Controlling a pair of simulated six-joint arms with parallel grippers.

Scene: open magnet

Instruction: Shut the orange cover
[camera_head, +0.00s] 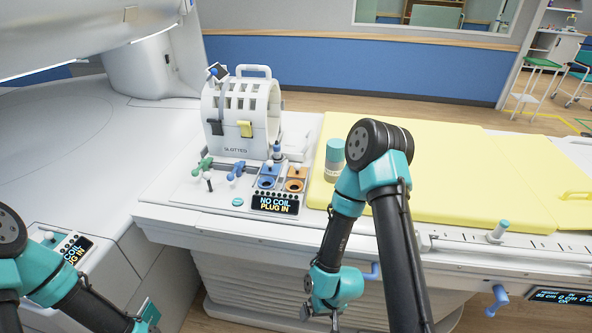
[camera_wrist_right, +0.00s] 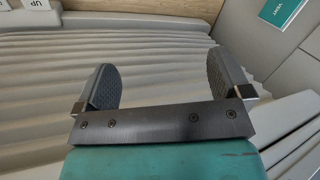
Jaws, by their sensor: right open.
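The orange cover (camera_head: 297,172) is on the right of the small socket panel on the white bed end. It looks raised behind an orange-rimmed round socket (camera_head: 294,186); its exact angle is too small to tell. My right gripper (camera_head: 322,317) hangs low in front of the bed, well below and apart from the cover. In the right wrist view its two dark fingers (camera_wrist_right: 166,84) are wide apart with nothing between them, facing a ribbed grey surface. My left arm enters at lower left; its fingertips are not visible.
A blue socket (camera_head: 267,183) sits left of the orange one, above a display (camera_head: 275,204). A white coil (camera_head: 241,118) stands behind. Green (camera_head: 203,166) and blue (camera_head: 236,170) levers are to the left. A teal-capped bottle (camera_head: 334,158) stands right, on the yellow mattress (camera_head: 450,165).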

